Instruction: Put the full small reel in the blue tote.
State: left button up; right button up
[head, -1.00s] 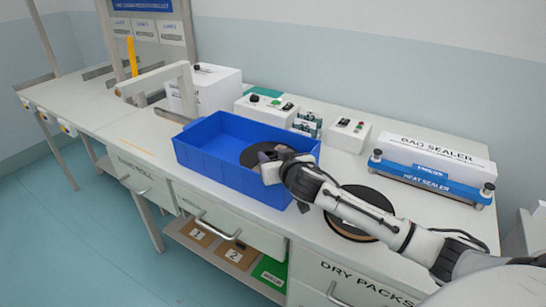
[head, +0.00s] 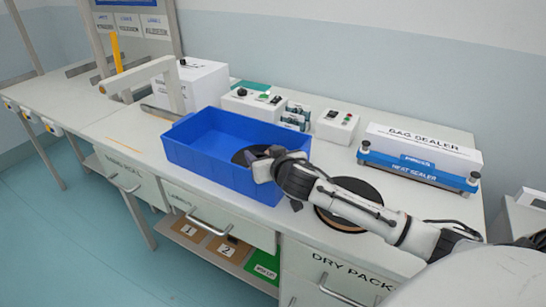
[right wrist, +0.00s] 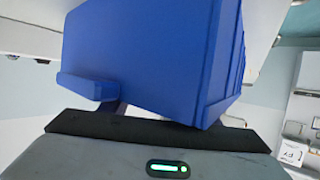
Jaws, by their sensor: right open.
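The blue tote (head: 205,165) stands on the bench, and its blue wall (right wrist: 150,55) fills much of the right wrist view. A dark round reel (head: 242,157) shows inside the tote toward its right end, partly hidden by my gripper. I cannot tell how full it is. My right gripper (head: 262,161) is open at the tote's right end, over the reel. In the right wrist view its fingers are mostly hidden by the tote wall. A larger dark reel with a brown edge (head: 336,219) lies flat on the bench, partly under my right arm. My left gripper is out of view.
A bag sealer (head: 420,165) stands at the back right. Small control boxes (head: 337,124) and a white machine (head: 200,84) stand behind the tote. The bench (head: 130,135) is clear left of the tote. Drawers (head: 220,215) are below.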

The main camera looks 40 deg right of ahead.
jog(key=v, duration=1)
jog(key=shift+r, duration=0.35)
